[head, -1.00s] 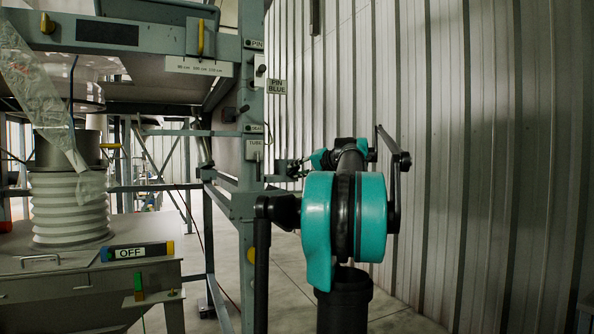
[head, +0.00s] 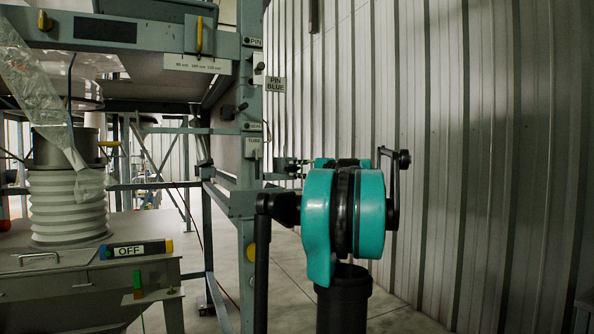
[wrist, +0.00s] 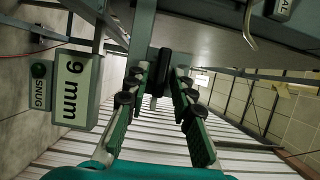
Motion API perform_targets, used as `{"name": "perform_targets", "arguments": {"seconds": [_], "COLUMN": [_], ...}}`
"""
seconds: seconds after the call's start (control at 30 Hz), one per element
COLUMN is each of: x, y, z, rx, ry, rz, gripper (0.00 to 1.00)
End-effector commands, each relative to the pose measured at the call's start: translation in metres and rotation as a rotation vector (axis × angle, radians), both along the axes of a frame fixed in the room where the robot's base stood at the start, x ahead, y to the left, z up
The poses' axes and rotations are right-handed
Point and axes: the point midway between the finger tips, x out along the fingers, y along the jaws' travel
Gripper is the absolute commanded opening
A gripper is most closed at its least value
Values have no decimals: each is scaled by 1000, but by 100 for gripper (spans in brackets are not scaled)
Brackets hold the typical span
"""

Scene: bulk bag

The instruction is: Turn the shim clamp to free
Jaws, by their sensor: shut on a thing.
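The shim clamp shows in the wrist view as a dark upright handle (wrist: 164,66) on a grey post. My gripper (wrist: 163,80) has its two green-padded fingers on either side of this handle and is shut on it. A grey box marked "9 mm" (wrist: 77,88) is at the left of the wrist view. Beside it, a smaller plate (wrist: 40,84) has a green dot and reads "SNUG". In the head view my gripper (head: 290,167) is small, near the grey post, and partly hidden behind my teal arm joint. The clamp cannot be made out clearly there.
A white bellows (head: 66,205) and an "OFF" bar (head: 137,249) are at left. A ribbed wall (head: 470,150) closes the right side.

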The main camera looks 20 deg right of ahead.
Motion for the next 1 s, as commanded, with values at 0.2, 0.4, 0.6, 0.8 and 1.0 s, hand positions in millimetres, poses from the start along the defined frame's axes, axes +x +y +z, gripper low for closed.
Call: {"name": "perform_targets", "arguments": {"seconds": [0.2, 0.4, 0.6, 0.8, 1.0], "x": [0, 1, 0, 0, -17], "y": [0, 0, 0, 0, -9], "z": [0, 0, 0, 0, 0], "rx": [9, 9, 8, 8, 8], "ry": [0, 0, -1, 0, 0], "rz": [-1, -1, 0, 0, -4], "gripper": [0, 0, 33, 33, 33]}}
